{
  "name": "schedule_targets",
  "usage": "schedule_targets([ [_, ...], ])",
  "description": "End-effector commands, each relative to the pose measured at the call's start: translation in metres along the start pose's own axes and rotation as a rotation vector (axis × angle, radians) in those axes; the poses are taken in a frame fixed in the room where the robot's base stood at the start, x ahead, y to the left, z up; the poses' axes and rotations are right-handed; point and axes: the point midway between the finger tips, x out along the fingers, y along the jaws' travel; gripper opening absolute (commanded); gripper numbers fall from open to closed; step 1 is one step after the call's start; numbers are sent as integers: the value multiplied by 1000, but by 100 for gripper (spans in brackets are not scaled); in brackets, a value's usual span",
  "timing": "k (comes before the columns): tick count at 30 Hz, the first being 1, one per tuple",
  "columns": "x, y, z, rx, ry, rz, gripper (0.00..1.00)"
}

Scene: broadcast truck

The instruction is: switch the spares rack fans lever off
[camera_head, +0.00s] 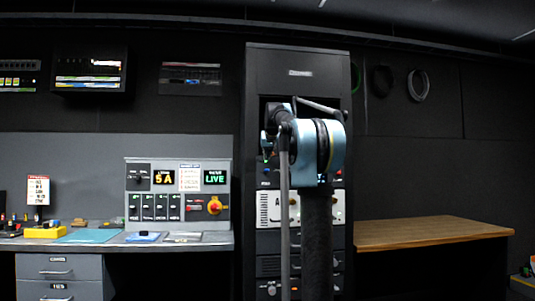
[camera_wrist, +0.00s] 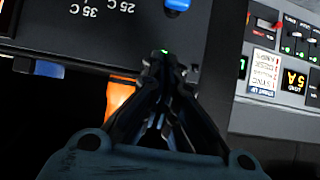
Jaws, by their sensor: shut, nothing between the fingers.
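The tall black rack (camera_head: 300,75) stands mid-picture in the head view, with my arm in front of much of it. In the wrist view, its dark panel (camera_wrist: 110,38) carries "35 C" and "25 C" markings. A blue part (camera_wrist: 178,4) is at the panel's top edge and another blue part (camera_wrist: 48,68) is at the left. An orange lit piece (camera_wrist: 118,97) is left of my gripper (camera_wrist: 164,56). My gripper is shut and empty, its tips over the panel beside a small green light. I cannot tell which part is the fans lever.
A control console (camera_head: 180,175) with "5 A" and "LIVE" displays stands on a grey desk (camera_head: 60,243) at the left. A wooden table (camera_head: 430,232) is at the right, its top clear. Cable coils (camera_head: 418,85) hang on the back wall.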

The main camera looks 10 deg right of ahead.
Motion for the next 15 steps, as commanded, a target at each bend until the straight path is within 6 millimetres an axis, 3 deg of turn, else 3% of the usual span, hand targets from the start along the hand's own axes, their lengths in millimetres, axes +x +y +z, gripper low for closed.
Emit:
schedule_targets([
  [7,7,0,27,0,0,0,0],
  [15,10,0,39,0,0,0,0],
])
